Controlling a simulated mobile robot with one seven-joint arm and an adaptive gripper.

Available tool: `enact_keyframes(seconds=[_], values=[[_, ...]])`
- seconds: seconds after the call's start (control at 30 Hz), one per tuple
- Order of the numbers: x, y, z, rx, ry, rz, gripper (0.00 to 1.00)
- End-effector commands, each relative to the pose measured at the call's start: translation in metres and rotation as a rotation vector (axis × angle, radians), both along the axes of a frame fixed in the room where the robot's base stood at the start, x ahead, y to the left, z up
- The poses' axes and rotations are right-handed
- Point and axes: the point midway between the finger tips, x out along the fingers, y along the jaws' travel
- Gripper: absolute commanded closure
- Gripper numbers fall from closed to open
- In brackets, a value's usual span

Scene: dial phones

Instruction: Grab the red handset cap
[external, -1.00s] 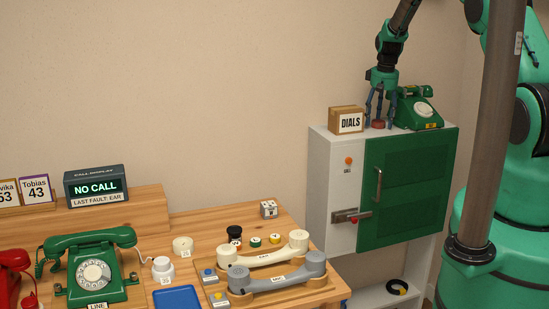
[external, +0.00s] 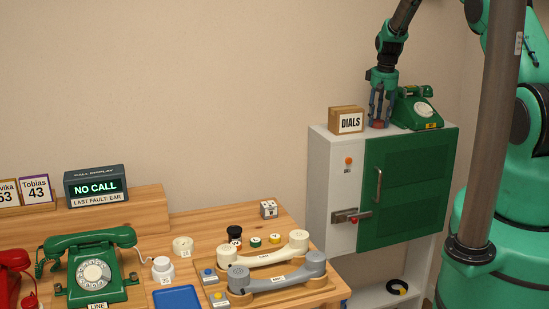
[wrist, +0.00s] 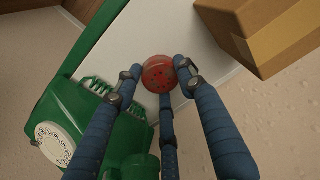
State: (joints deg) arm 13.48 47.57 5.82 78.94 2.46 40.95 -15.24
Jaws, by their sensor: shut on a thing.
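The red handset cap (wrist: 158,74) is a round red disc with small holes, on the white top of the cabinet (wrist: 122,45) in the wrist view. My gripper (wrist: 156,82) has blue fingers closed around the cap, one on each side and one below it in the picture. In the external view my gripper (external: 379,122) reaches down to the cabinet top, between the DIALS box and the green phone.
The cardboard DIALS box (external: 346,120) stands close on the left of my gripper. A green dial phone (external: 418,108) stands close on the right. The cabinet's green door (external: 405,190) is shut. The wooden table (external: 200,225) at lower left holds phones, handsets and small parts.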

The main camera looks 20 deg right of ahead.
Motion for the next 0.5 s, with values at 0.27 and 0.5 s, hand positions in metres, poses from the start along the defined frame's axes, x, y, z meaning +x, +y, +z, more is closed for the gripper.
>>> enact_keyframes(seconds=[0.27, 0.5], values=[[0.0, 0.0, 0.005, 0.0, 0.0, 0.0, 0.8], [0.001, 0.0, 0.026, -0.001, -0.003, 0.0, 0.8]])
